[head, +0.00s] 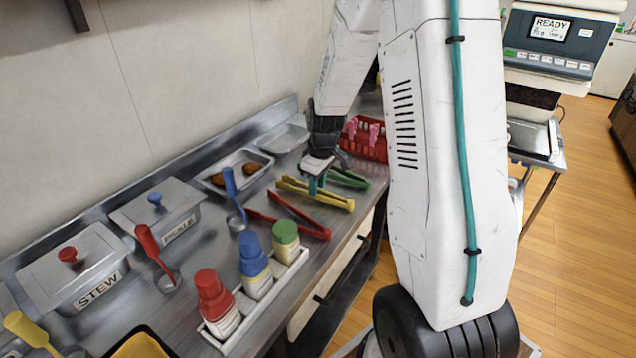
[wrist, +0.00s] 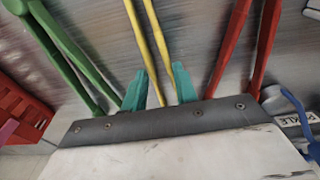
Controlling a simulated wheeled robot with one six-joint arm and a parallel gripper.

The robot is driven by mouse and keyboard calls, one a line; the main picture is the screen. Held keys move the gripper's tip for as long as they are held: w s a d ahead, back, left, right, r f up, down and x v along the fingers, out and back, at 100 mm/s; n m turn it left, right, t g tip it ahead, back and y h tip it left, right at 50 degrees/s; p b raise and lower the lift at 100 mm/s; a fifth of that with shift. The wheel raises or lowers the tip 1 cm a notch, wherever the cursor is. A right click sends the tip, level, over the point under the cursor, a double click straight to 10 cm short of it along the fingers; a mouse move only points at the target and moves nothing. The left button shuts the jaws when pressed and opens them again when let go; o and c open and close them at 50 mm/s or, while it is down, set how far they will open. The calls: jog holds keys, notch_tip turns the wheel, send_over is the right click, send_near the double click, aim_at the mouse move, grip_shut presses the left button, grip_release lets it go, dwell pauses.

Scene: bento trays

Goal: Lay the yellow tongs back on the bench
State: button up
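The yellow tongs (head: 330,199) are at the bench top (head: 205,303), between the red tongs and the green tongs. Whether they touch the bench or hang just above it, I cannot tell. My gripper (head: 316,186) points down over their middle. In the wrist view its teal fingertips (wrist: 160,88) stand on both sides of the yellow tongs (wrist: 156,40), close against the two arms. The arms look pressed near each other, narrower than those of the red tongs. The lower ends of the tongs are hidden behind the gripper body in the wrist view.
Red tongs (head: 300,216) and green tongs (head: 348,179) lie on either side. A red basket (head: 367,147), a food tray (head: 222,163), a lidded pickle pan (head: 158,208) and a stew pan (head: 72,262) stand nearby. A white rack (head: 232,344) holds several bottles at the front.

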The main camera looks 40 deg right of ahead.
jog(key=o, duration=1.1)
jog(key=shift+c, duration=0.2)
notch_tip(320, 180, up, 8)
jog(key=shift+s+d, duration=0.15)
jog(key=shift+s, duration=0.25)
jog(key=shift+f, duration=0.15)
jog(key=s+a+r+m, duration=0.1)
jog(key=s+a+r, duration=0.3)
jog(key=s, duration=0.5)
jog(key=s+a+r+m, duration=0.2)
jog(key=s+a+r, duration=0.3)
jog(key=s+a, duration=0.2)
jog(key=s+a+r+m, duration=0.1)
jog(key=s+a+r, duration=0.4)
jog(key=s, duration=0.5)
jog(key=shift+s+a+r, duration=0.2)
jog(key=shift+s+a, duration=0.15)
jog(key=shift+a, duration=0.1)
